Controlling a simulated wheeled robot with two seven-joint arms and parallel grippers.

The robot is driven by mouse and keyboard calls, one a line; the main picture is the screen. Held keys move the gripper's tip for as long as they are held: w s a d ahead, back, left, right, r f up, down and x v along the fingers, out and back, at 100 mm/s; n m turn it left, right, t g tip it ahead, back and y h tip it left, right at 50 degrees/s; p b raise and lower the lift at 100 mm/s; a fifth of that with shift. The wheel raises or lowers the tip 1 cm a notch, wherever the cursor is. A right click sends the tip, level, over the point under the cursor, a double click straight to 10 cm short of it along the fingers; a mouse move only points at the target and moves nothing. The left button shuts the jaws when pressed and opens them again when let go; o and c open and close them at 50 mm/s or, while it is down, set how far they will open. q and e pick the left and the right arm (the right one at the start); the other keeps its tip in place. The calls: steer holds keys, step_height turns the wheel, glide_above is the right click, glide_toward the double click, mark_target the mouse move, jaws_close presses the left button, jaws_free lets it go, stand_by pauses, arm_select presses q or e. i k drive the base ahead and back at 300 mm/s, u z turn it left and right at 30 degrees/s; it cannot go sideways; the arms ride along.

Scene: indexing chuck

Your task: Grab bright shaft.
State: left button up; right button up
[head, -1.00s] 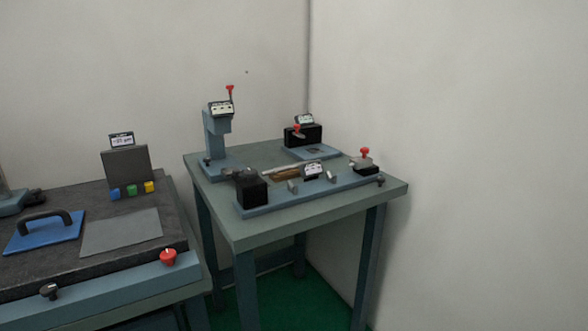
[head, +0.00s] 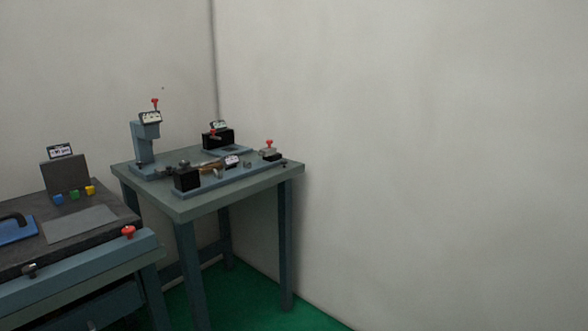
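A small slim light rod (head: 201,163), possibly the bright shaft, lies beside a brown piece (head: 212,166) on the far work table. It is too small and far off to tell for sure. In front of it is a long blue-grey fixture base (head: 222,183) with a black block (head: 187,178) at its left end and a grey slide with a red knob (head: 269,148) at its right end. Neither of my grippers is in view.
The far table (head: 180,211) also bears an upright blue-grey stand (head: 144,144) and a black block device (head: 217,139). A dark bench (head: 105,229) with a red knob (head: 128,232) is at left. Green floor (head: 262,290) shows at right before a bare wall.

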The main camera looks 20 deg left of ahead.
mark_target(200, 165)
steer(key=u, duration=0.1)
steer(key=i, duration=1.85)
steer(key=u, duration=1.95)
steer(key=i, duration=0.75)
steer(key=u, duration=0.8)
